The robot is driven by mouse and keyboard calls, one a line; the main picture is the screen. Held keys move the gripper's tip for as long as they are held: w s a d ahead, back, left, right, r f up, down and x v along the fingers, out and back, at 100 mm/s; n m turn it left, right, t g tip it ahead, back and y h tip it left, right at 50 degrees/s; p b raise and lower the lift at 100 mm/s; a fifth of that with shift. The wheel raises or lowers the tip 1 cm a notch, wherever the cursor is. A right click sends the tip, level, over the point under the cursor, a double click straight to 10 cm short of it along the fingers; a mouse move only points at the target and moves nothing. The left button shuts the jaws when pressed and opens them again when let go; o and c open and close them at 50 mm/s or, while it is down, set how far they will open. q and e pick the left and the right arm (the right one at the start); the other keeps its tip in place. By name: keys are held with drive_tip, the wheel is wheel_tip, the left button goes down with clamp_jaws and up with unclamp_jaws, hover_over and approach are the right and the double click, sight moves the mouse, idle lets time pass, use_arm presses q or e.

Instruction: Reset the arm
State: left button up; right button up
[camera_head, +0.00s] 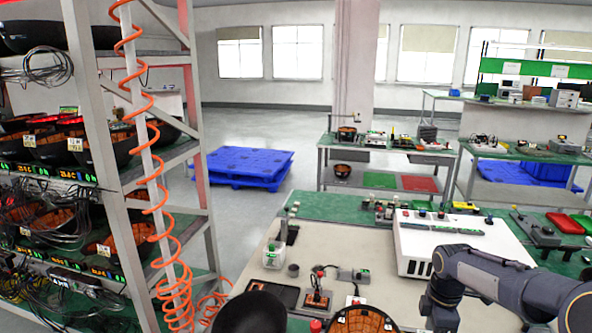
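My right arm (510,285) comes in from the lower right edge, bends over the front of the white box-shaped unit and runs down out of the picture. Its gripper does not show. A dark rounded shape (250,313) stands at the bottom edge, left of centre; I cannot tell whether it is part of my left arm. No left gripper shows.
A workbench (340,240) spreads in front, with a white unit (455,243), a clear jar (273,254), small fixtures and a round orange-lined bowl (362,321). A metal rack (115,180) with black bowls and an orange coiled hose stands left. Blue pallets (240,164) lie behind.

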drive_tip(key=s+a+r+m+t+y+b, duration=0.1)
drive_tip(key=s+a+r+m+b, duration=0.15)
drive_tip(key=s, duration=0.25)
drive_tip(key=s+a+r+m+t+b, duration=0.1)
drive_tip(key=s+m+b, duration=0.1)
drive_tip(key=s+m, duration=0.3)
drive_tip(key=s+a+r+m+t+y+b, duration=0.1)
drive_tip(key=s+a+m+b, duration=0.1)
drive_tip(key=s, duration=0.4)
use_arm(q)
wheel_tip(320, 180, down, 10)
drive_tip(key=b, duration=0.3)
use_arm(e)
drive_tip(key=s+a+f+m+t+y, duration=0.1)
drive_tip(key=s+a+f+m, duration=0.1)
drive_tip(key=s, duration=0.4)
drive_tip(key=s+a+f+m+t, duration=0.1)
drive_tip(key=s+a+f+m, duration=0.2)
drive_tip(key=s+m, duration=0.3)
drive_tip(key=shift+s+a+f+t+y, duration=0.3)
drive_tip(key=shift+s+a+f+y, duration=0.1)
drive_tip(key=shift+s+a, duration=0.1)
use_arm(q)
drive_tip(key=shift+s, duration=0.15)
